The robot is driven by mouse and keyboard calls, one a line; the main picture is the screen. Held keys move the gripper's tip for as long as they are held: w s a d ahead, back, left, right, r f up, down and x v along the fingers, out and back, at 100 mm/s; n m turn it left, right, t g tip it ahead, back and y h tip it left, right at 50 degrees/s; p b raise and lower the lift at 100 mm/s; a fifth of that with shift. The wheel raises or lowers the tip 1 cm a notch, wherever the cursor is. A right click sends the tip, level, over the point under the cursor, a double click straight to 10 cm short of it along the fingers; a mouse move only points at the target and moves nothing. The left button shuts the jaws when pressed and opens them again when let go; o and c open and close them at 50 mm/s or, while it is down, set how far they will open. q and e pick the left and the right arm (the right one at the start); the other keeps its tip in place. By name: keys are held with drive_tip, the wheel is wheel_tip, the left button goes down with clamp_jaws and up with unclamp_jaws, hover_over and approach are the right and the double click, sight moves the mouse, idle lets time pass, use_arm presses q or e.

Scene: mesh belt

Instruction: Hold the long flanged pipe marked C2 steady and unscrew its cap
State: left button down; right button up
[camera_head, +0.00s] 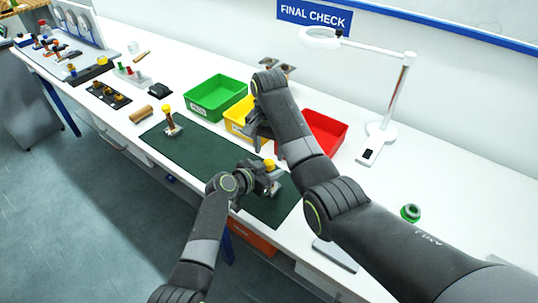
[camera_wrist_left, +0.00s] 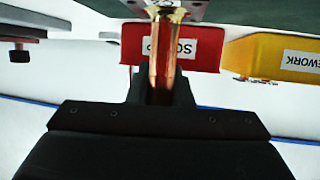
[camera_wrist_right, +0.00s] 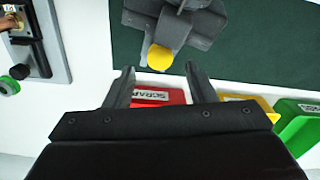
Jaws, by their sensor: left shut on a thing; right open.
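The copper pipe (camera_wrist_left: 161,65) with a brass flange (camera_wrist_left: 166,13) is between my left gripper's fingers in the left wrist view; its marking is cut off at the top edge. My left gripper (camera_head: 263,181) is shut on this pipe above the green mat (camera_head: 212,160). The yellow cap (camera_head: 269,164) shows on top, and it also shows in the right wrist view (camera_wrist_right: 160,58). My right gripper (camera_wrist_right: 162,82) is open and empty, its fingers apart with the cap beyond their tips. In the head view the right gripper (camera_head: 258,128) is near the yellow bin.
A second yellow-capped piece (camera_head: 170,121) stands on the mat's far left. Green (camera_head: 215,98), yellow (camera_head: 236,122) and red (camera_head: 328,132) bins line the back. A magnifier lamp (camera_head: 383,132) stands at right. A green ring (camera_head: 410,212) lies on the white bench.

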sight(269, 162)
drive_tip(key=shift+r+m, duration=1.1)
drive_tip(key=shift+r, duration=0.6)
drive_tip(key=shift+c, duration=0.4)
drive_tip(key=shift+f, duration=3.9)
drive_tip(key=c, duration=0.9)
drive_tip(key=o, duration=1)
drive_tip(key=shift+r, duration=0.1)
drive_tip(key=shift+r, duration=2.2)
use_arm(q)
drive_tip(key=c, duration=1.2)
unclamp_jaws()
